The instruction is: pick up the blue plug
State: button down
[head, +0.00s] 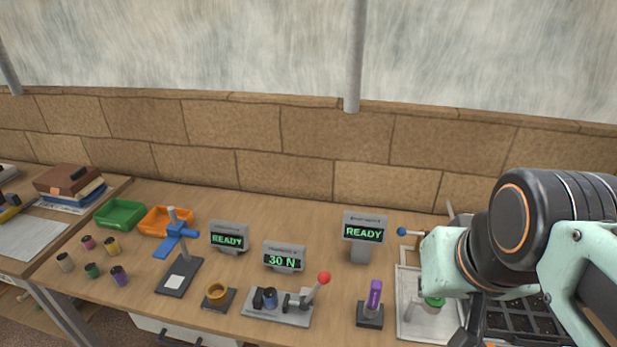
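A similar dark plug with a purple-blue top (119,275) stands upright at the front left. My arm fills the right side of the head view, far from both plugs. A dark slim part, perhaps a finger of my gripper (476,319), shows below it at the bottom edge. The rest of the gripper is hidden or out of frame, so its opening does not show.
Grey, pink, yellow and green plugs (92,270) stand at left, before green (119,214) and orange trays (164,222). A blue-armed stand (178,275), a brass ring (216,293), display signs (365,235) and a purple-handled tool (374,297) crowd the bench. The red-knobbed lever (323,278) rises beside the fixture's plug.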

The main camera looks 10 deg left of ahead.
aim_at(269, 294)
jog(key=u, duration=1.05)
jog(key=i+j+z, duration=0.2)
jog(key=i+j, duration=0.05)
jog(key=j, duration=0.05)
